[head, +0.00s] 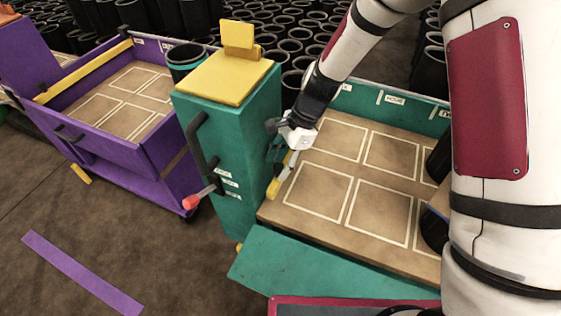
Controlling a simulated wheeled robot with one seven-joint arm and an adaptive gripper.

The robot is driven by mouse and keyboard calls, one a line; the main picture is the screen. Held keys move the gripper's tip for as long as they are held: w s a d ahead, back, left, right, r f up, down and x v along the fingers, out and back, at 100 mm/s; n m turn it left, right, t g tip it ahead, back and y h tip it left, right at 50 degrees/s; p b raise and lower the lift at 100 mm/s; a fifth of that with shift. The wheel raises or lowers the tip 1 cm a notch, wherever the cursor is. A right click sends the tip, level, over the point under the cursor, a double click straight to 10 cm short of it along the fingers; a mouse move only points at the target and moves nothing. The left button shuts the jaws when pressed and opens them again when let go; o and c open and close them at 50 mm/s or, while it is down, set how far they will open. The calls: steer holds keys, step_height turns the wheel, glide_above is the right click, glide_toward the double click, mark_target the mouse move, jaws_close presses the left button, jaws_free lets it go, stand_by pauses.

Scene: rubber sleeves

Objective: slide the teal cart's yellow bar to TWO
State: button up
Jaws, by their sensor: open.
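The teal cart has a teal column (240,135) and a low wooden bed (275,210) to its right. A yellow piece (273,189), which looks like the near end of its yellow bar, shows at the bed's left edge beside the column. The rest of the bar is hidden behind my arm and gripper. My gripper (281,158) is open, over the bed's left side, just above and right of the yellow piece. Whether it touches the bar I cannot tell. White labels sit on the back rail (419,105); one seems to read HOME, and one further right begins with T.
A purple cart (100,160) with its own yellow bar (82,72) stands at left. Black sleeves (293,47) crowd the back. Dark sleeves (433,228) stand at the bed's right. The left floor is mostly clear.

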jaws_close()
steer(key=s+d+p, duration=0.1)
steer(key=s+d, duration=0.2)
steer(key=d, duration=0.7)
steer(key=s+d+p, duration=0.1)
steer(key=s+d, duration=0.3)
steer(key=d, duration=0.5)
steer(key=s+d+p, duration=0.2)
steer(key=s+d, duration=0.1)
steer(key=d, duration=0.7)
steer(key=shift+s+d, duration=0.35)
steer(key=shift+s, duration=0.05)
jaws_free()
steer(key=v, duration=1.2)
steer(key=shift+w, duration=0.15)
